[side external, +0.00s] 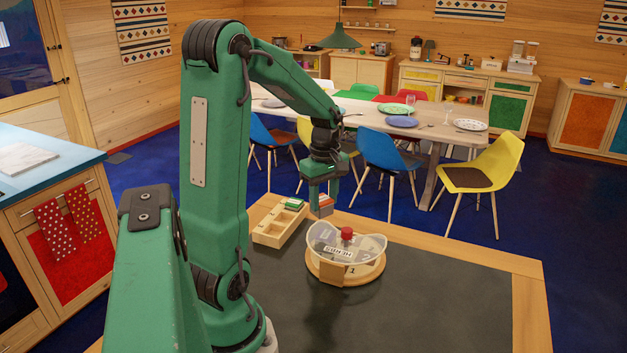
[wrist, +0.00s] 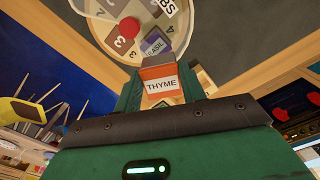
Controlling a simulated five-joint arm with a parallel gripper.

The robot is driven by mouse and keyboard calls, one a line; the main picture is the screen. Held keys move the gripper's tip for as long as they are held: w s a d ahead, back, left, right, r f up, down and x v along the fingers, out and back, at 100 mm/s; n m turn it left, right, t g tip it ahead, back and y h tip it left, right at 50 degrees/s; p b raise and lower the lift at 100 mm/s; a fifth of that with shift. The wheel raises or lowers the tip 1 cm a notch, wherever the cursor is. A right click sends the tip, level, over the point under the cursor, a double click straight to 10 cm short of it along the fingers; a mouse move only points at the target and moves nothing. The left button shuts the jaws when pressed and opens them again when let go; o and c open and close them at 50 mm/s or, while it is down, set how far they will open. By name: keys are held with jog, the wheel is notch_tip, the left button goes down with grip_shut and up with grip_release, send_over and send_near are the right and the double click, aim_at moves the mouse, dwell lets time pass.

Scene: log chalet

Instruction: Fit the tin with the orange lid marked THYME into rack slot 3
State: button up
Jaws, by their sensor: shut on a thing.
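My gripper (side external: 321,194) is shut on the THYME tin (wrist: 160,80). The tin's orange lid and white THYME label face the wrist camera between the fingers. In the side external view the tin (side external: 322,209) hangs below my gripper, behind and left of the round rack (side external: 345,274). The rack is wooden, with numbered slots, a HERBS sign, a red knob and a clear cover part. In the wrist view the rack (wrist: 118,43) lies beyond the tin, and the number 3 is readable there. A purple-blue BASIL tin (wrist: 154,46) sits in the rack. The tin and rack are apart.
A wooden tray (side external: 268,238) with compartments stands left of the rack and holds a green-lidded tin (side external: 294,204). The dark mat (side external: 430,310) right of and in front of the rack is clear. A dining table and chairs stand behind.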

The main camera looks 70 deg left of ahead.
jog(key=s+n, duration=0.1)
jog(key=n, duration=0.1)
jog(key=s+n, duration=0.1)
jog(key=n, duration=0.1)
jog(key=s+n, duration=0.2)
jog(key=shift+d, duration=0.35)
jog(key=shift+f, duration=0.1)
send_near(277, 224)
jog(key=d+f, duration=0.2)
jog(key=d, duration=0.1)
jog(key=shift+s+f, duration=0.35)
jog(key=shift+f, duration=2.05)
jog(key=shift+f, duration=0.45)
